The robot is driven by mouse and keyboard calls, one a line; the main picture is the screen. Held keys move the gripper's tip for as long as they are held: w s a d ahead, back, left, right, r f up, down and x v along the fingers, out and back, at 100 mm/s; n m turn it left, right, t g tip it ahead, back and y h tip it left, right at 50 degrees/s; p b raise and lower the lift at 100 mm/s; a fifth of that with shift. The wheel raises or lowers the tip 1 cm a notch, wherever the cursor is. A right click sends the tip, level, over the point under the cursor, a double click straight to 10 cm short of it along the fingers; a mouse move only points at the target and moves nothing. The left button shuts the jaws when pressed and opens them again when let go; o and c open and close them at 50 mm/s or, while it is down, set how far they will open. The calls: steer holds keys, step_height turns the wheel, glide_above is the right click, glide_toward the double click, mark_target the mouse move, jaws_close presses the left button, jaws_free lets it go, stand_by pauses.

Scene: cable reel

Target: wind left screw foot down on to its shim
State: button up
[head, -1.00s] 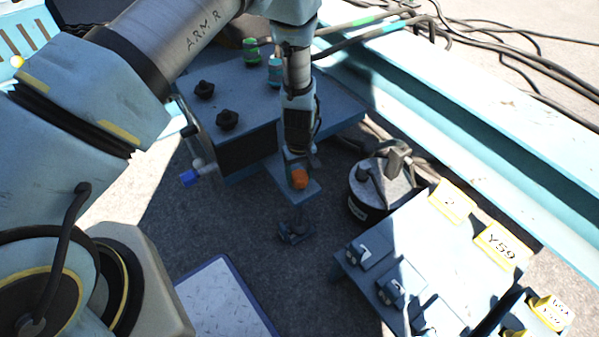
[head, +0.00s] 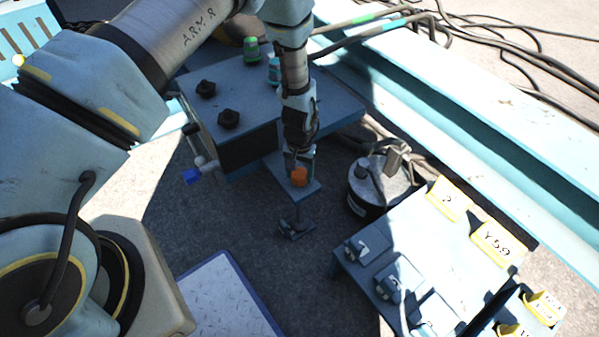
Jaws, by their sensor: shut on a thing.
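The left screw foot has an orange knob (head: 299,176) on top of a blue bracket plate (head: 310,189) that juts from the blue machine base. Its thin screw stem (head: 299,214) runs down below the plate to a dark foot at the floor. A small dark shim (head: 297,231) lies there; whether foot and shim touch is too small to tell. My gripper (head: 299,165) points down from above and is shut on the orange knob. Its fingers partly hide the knob's back.
A dark round pot-like device (head: 376,188) stands just right of the bracket. A blue table (head: 420,245) with several small dark blocks and yellow labels is at lower right. The blue machine box (head: 250,100) with black knobs is behind left. A white plate (head: 222,295) lies in front.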

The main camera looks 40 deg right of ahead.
mark_target(300, 173)
stand_by(0.5)
steer(key=o, duration=1.4)
steer(key=shift+c, duration=0.2)
step_height(300, 173, up, 11)
steer(key=p, duration=0.1)
steer(key=shift+p, duration=0.3)
steer(key=shift+f, duration=0.15)
